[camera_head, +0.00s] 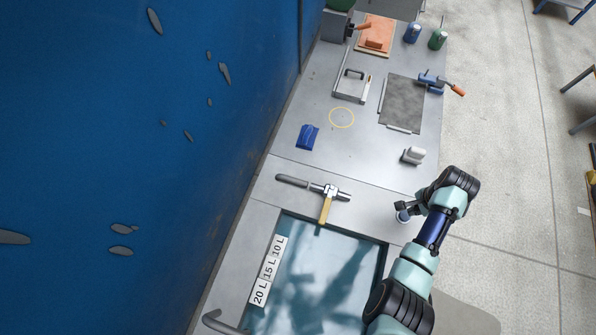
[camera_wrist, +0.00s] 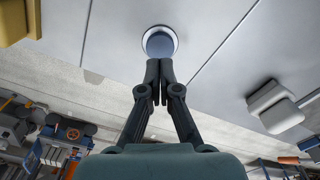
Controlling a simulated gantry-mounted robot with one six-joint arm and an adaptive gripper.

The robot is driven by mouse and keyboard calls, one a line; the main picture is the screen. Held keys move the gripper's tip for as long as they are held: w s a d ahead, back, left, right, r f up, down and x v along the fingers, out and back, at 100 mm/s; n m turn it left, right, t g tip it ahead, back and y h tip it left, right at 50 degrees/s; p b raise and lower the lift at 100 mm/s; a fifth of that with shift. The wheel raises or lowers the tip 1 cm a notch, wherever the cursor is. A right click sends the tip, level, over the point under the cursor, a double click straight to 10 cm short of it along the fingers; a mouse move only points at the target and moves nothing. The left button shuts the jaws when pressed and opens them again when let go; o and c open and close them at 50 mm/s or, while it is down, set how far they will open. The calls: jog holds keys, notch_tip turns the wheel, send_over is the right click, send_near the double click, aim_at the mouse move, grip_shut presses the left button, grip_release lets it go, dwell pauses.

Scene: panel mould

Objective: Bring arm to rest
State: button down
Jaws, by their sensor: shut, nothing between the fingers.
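My gripper (camera_head: 403,208) is at the right edge of the metal bench, low over its surface. In the wrist view my gripper (camera_wrist: 159,66) has its two dark fingers together with nothing between them. Just beyond the fingertips is a round white-rimmed piece with a blue-grey centre (camera_wrist: 160,42). It shows partly in the head view (camera_head: 403,217), beneath the gripper. I cannot tell whether the fingertips touch it. My arm reaches in from the lower right.
A liquid-filled basin (camera_head: 310,285) lies at the front. A blue wall (camera_head: 130,170) stands left. Open floor lies right.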

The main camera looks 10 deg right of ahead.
notch_tip(320, 180, up, 2)
jog(key=shift+r+p, duration=0.2)
jog(key=shift+p, duration=0.6)
jog(key=shift+f, duration=0.15)
